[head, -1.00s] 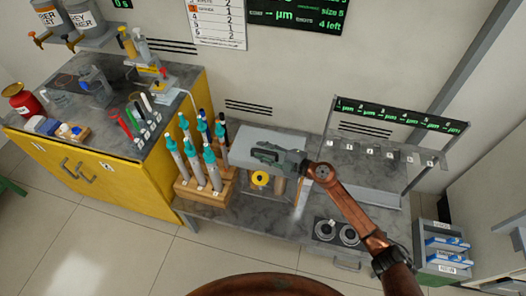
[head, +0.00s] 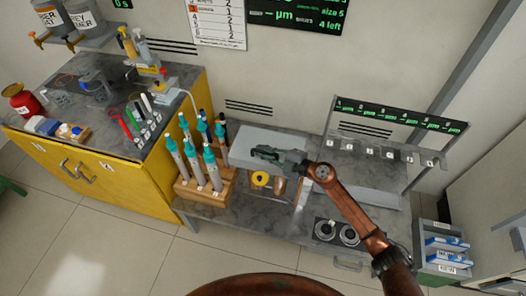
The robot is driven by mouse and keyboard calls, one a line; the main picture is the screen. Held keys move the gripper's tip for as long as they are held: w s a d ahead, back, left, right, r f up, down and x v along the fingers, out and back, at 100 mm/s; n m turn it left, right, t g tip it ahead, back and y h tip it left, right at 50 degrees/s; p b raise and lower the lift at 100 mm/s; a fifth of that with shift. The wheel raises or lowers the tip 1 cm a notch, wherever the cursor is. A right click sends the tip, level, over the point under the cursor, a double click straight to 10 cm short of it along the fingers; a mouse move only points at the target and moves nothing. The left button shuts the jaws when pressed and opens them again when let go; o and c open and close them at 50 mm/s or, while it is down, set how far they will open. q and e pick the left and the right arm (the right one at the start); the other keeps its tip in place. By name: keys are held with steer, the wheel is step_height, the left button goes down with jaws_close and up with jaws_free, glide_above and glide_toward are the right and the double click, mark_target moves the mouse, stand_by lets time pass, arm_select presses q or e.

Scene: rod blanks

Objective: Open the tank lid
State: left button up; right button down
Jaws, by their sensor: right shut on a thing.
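The tank is a pale grey box at the back of the grey bench, in the middle of the head view. Its flat grey lid (head: 255,138) shows behind my right gripper (head: 262,153). My right gripper is shut on the lid near its front edge; the fingers and wrist hide the exact contact. I cannot tell how far the lid is raised. My left gripper is not in view.
A wooden rack (head: 207,188) of teal-capped rods stands left of the tank.

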steer(key=shift+w+d+r+p, duration=0.1)
steer(key=shift+w+r+p, duration=0.15)
steer(key=shift+r+p, duration=0.6)
steer(key=r+p, duration=0.1)
steer(key=p, duration=0.1)
steer(key=w+r+m+p, duration=0.1)
steer(key=p, duration=0.1)
steer(key=w+r+m+g+p, duration=0.1)
steer(key=p, duration=0.1)
steer(key=shift+w+d+r, duration=0.1)
steer(key=shift+d, duration=0.25)
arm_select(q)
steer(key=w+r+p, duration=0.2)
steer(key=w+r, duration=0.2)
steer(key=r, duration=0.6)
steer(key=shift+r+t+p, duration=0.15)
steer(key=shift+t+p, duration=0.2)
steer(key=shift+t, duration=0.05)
arm_select(e)
steer(key=shift+w+d+r+m+g, duration=0.25)
steer(key=shift+w+r+m, duration=0.15)
steer(key=shift+w, duration=0.35)
steer(key=shift+w+d+r+m+g, duration=0.3)
steer(key=shift+w+r, duration=0.15)
steer(key=shift+w, duration=0.3)
steer(key=shift+w+d+r+m+g, duration=0.2)
steer(key=shift+w+r+m+g, duration=0.15)
steer(key=shift+w, duration=0.4)
